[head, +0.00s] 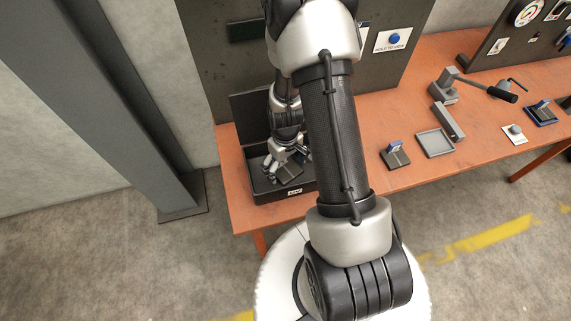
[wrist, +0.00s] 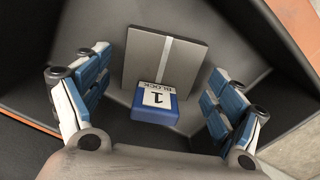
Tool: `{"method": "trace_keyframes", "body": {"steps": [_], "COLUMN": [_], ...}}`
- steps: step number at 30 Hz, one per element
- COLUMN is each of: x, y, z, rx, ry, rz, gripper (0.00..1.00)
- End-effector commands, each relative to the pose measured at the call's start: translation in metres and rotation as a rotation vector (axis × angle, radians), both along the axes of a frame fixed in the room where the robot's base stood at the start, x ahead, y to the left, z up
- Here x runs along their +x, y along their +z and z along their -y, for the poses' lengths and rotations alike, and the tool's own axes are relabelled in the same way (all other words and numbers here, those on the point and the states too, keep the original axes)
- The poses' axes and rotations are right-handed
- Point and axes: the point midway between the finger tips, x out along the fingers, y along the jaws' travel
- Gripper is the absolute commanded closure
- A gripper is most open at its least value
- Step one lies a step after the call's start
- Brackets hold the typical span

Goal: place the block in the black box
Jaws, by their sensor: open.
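The black box (head: 268,197) stands at the left end of the orange table, with its lid raised at the back. My gripper (head: 284,165) points down into it. In the wrist view, the blue block (wrist: 155,105) with a white label reading "1 BLOCK" lies inside the box, against or over the lower edge of a grey plate with a pale stripe. My gripper (wrist: 154,85) is open, with one finger on each side of the block and visible gaps to both. The head view does not clearly show the block.
A dark panel (head: 225,75) stands behind the box. To the right on the table (head: 430,180) are a small stand (head: 395,154), a grey tray (head: 435,143), a grey bar and a black-handled lever device (head: 490,92). A steel column (head: 120,90) stands at left.

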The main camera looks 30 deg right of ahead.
Motion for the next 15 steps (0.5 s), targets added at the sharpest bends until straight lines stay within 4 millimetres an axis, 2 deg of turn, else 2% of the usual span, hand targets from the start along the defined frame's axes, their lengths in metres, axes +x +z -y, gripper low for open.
{"method": "trace_keyframes", "body": {"steps": [15], "x": [0.001], "y": [0.100], "z": [0.000], "rx": [-0.001], "ry": [0.000], "rz": [0.003], "gripper": [0.14]}}
